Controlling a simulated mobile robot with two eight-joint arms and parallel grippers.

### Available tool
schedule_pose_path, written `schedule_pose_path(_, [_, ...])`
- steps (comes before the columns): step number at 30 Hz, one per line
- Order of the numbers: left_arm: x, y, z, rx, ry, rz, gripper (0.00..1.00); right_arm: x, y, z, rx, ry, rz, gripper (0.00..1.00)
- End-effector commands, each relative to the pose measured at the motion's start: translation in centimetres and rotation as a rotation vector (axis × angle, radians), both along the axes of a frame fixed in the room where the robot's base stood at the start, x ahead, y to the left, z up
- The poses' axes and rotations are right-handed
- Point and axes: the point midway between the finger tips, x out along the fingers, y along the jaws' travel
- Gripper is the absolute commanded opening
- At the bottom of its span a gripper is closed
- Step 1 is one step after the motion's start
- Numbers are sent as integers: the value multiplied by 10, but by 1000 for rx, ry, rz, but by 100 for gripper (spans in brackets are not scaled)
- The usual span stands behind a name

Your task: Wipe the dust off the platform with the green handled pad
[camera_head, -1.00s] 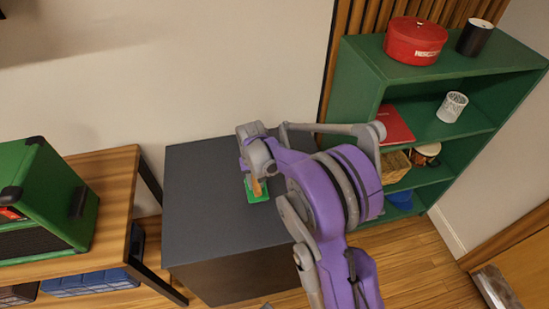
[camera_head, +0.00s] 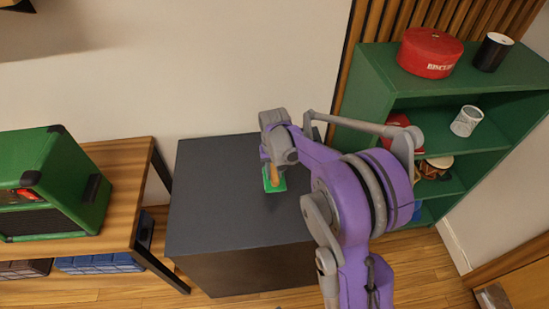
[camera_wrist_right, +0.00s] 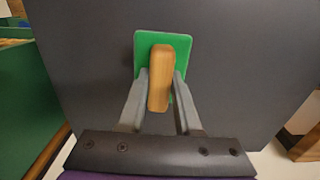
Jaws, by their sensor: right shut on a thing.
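The dark grey platform (camera_head: 215,215) stands against the wall in the middle of the head view. My right gripper (camera_head: 270,168) is over its back part, shut on the wooden handle of the green pad (camera_head: 275,183). In the right wrist view, the two fingers of my right gripper (camera_wrist_right: 161,95) sit on either side of the handle, with the green pad (camera_wrist_right: 145,42) beyond it. The pad is at or just above the platform top; I cannot tell whether it touches. I make out no dust on the visible surface. My left gripper is not in view.
A wooden table (camera_head: 125,180) with a green amplifier (camera_head: 50,185) stands left of the platform. A green shelf (camera_head: 375,80) stands at the right, holding a red tin (camera_head: 430,52), a black cup (camera_head: 493,52) and a white mesh cup (camera_head: 466,121). The platform's front left is clear.

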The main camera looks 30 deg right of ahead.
Motion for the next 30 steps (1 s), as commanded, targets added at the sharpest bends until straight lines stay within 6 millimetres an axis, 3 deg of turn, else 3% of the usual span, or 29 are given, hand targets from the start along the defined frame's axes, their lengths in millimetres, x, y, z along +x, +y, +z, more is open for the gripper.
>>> schedule_pose_path(10, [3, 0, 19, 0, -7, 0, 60, 4, 2, 29, 0, -1, 3, 0])
schedule_pose_path(26, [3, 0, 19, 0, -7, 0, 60, 4, 2, 29, 0, 0, 4, 0])
schedule_pose_path(30, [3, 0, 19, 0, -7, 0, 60, 9, 19, 23, 1, 0, 58, 0])
